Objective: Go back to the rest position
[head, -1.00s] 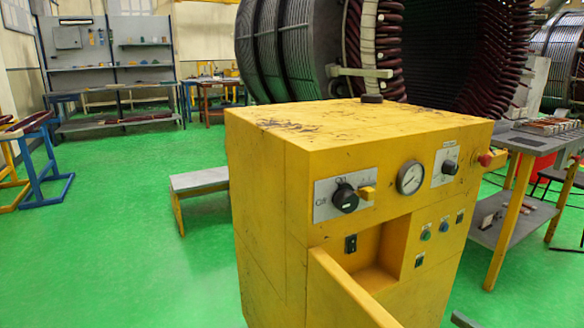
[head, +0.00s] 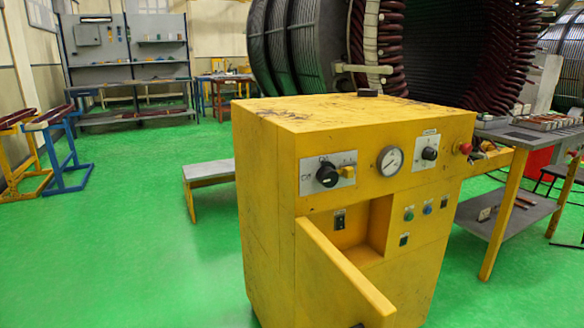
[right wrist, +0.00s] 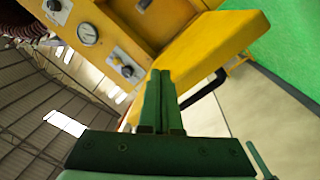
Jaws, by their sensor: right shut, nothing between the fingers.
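My right gripper (right wrist: 160,78) shows in the right wrist view. Its two green fingers lie together, shut, with nothing between them. Beyond the fingertips is the yellow cabinet (head: 262,190), with its yellow door (head: 338,262) standing open. The wrist view is tilted, and the door (right wrist: 215,45) lies just past the fingers; I cannot tell the exact gap. The head view shows the cabinet's gauge (head: 390,161), black knobs and a red button (head: 465,148). My left gripper is in neither view.
A low grey bench (head: 210,168) stands left of the cabinet. A work table (head: 548,135) with small parts is at the right. The large stator (head: 300,50) stands behind. Blue and yellow trestles (head: 62,165) stand far left. Green floor is clear at the left front.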

